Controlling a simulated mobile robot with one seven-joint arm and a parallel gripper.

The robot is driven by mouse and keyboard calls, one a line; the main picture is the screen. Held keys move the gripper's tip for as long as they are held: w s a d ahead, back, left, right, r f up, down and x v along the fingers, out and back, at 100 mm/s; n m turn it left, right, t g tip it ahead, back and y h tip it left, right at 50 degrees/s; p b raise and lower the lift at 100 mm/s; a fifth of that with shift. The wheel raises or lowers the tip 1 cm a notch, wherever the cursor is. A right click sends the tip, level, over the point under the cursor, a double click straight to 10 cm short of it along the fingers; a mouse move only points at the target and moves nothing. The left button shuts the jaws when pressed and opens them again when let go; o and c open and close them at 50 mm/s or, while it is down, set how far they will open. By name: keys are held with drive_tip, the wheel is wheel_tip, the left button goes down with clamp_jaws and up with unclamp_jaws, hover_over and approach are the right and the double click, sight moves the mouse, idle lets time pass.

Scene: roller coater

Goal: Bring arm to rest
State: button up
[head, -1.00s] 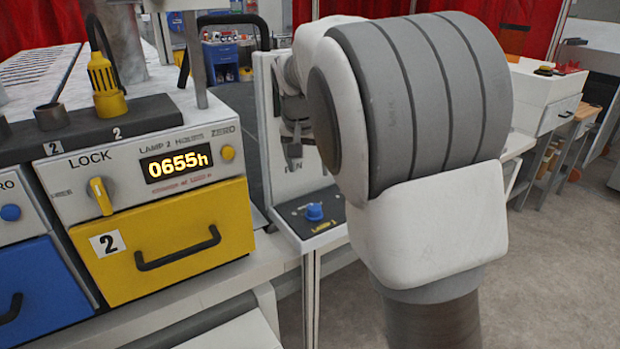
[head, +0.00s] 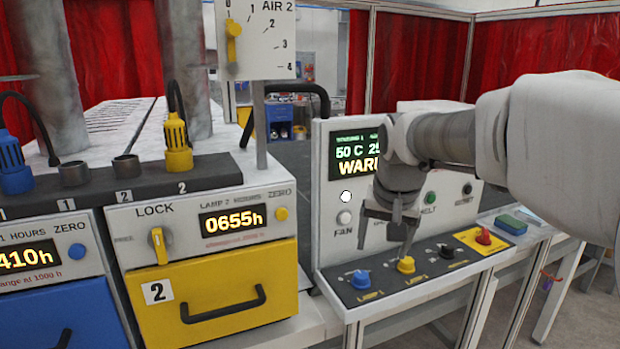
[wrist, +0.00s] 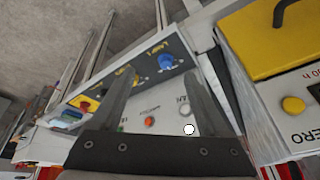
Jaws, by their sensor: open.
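My arm (head: 560,140) reaches in from the right in the head view. My gripper (head: 385,235) points down in front of the control panel (head: 330,145), its fingers spread and nothing between them. One fingertip appears just above the yellow lamp knob (head: 406,265); I cannot tell whether it touches. The blue lamp knob (head: 361,279) is to its left. In the wrist view my gripper (wrist: 162,75) is open, with the blue knob (wrist: 166,62) seen beyond the gap and the yellow knob partly hidden by a finger.
The yellow drawer unit (head: 215,290) reading 0655h stands at the left, its drawer shut, beside a blue drawer (head: 60,315). Grey floor lies at the lower right.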

drive_tip(key=s+f+n+t, duration=0.1)
drive_tip(key=s+f+n, duration=0.2)
drive_tip(key=s, duration=1.9)
drive_tip(key=shift+s+d+f, duration=0.2)
drive_tip(key=shift+d+f, duration=0.05)
drive_tip(key=shift+f, duration=0.3)
